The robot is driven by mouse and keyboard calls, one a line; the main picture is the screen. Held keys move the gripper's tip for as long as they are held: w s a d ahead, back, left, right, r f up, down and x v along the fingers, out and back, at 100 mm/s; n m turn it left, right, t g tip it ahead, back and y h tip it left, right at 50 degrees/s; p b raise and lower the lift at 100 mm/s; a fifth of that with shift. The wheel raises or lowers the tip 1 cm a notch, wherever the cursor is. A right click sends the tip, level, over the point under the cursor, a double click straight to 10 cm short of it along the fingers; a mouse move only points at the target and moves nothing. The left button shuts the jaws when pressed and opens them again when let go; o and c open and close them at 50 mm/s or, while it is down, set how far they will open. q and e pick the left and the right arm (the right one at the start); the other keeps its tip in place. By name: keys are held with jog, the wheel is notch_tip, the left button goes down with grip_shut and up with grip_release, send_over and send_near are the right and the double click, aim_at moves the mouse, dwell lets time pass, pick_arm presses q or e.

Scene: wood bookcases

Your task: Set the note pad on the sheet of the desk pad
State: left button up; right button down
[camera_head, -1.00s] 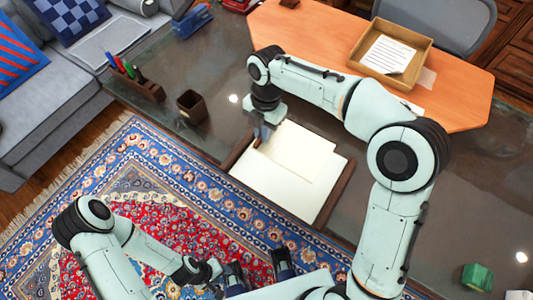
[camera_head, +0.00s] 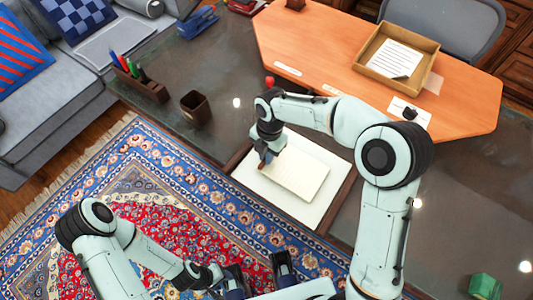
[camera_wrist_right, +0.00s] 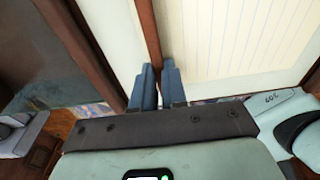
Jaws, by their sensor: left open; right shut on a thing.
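The note pad (camera_head: 302,176) is a cream lined pad over the white sheet (camera_head: 304,214) of the desk pad, which has brown side strips (camera_head: 337,200). White sheet shows around the note pad; I cannot tell if the two touch. My right gripper (camera_head: 267,160) is shut on the note pad's left edge. In the right wrist view, the fingers (camera_wrist_right: 157,82) close on its brown binding (camera_wrist_right: 148,35), with lined paper (camera_wrist_right: 225,40) to the right and bare sheet (camera_wrist_right: 105,25) to the left. My left gripper (camera_head: 258,272) is open and empty over the rug, before the desk.
A pen holder (camera_head: 140,82) and a dark cup (camera_head: 195,108) stand left on the dark desk top. A wooden tray with paper (camera_head: 425,68) lies on the orange board (camera_head: 310,45) behind. A green object (camera_head: 485,287) is at the lower right.

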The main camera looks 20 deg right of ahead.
jog(key=shift+f, duration=0.15)
jog(key=c, duration=1.2)
grip_release()
jog(key=shift+o, duration=0.2)
notch_tip(320, 180, up, 12)
jog(key=w+d+p, duration=0.1)
jog(key=shift+r+p, duration=0.2)
jog(key=shift+p, duration=0.2)
